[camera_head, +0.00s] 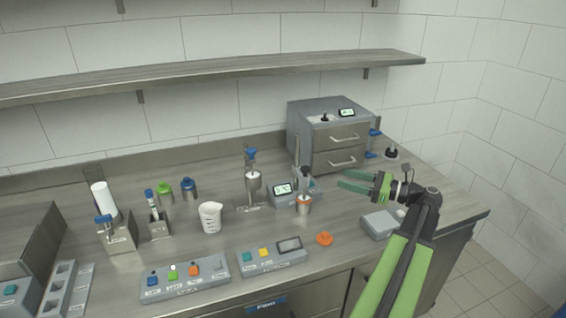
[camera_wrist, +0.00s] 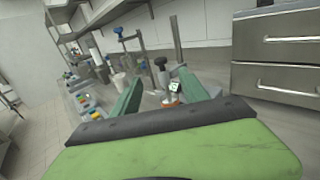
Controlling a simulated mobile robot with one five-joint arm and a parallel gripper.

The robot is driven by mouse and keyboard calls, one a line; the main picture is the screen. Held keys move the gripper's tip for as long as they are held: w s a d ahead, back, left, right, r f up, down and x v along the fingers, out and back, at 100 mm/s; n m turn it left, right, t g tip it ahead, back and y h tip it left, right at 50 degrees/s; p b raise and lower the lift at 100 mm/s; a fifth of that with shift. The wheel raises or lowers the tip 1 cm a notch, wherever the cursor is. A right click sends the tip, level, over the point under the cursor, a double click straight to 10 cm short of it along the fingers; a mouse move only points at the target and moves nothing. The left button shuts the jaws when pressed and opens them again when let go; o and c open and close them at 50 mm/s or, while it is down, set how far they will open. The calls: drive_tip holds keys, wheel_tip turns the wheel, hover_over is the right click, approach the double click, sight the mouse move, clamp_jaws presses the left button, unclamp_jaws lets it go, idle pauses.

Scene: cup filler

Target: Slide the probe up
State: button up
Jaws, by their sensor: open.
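A small stand with a thin upright post (camera_head: 297,152) rises beside a meter with a lit display (camera_head: 283,188). A metal cup with an orange band (camera_head: 304,205) stands at its foot. The probe appears to be on this stand, above the cup, but it is too small to make out clearly. In the wrist view a dark round knob (camera_wrist: 160,62) shows between my fingers, with the post (camera_wrist: 175,38) behind it and the cup (camera_wrist: 170,101) lower down. My gripper (camera_head: 342,180) is open and empty, to the right of the stand, its green fingers pointing towards it and apart from it.
A grey drawer unit (camera_head: 328,130) stands behind, close to my gripper. A second stand with a blue knob (camera_head: 252,154) is to the left. A white beaker (camera_head: 210,217), button panels (camera_head: 186,280) and an orange piece (camera_head: 324,239) are on the counter. A shelf (camera_head: 220,70) runs above.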

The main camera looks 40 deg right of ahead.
hover_over(300, 180)
drive_tip(key=w, duration=0.1)
drive_tip(key=shift+w+a, duration=0.1)
drive_tip(key=shift+a, duration=0.1)
idle(0.3)
clamp_jaws()
idle(1.3)
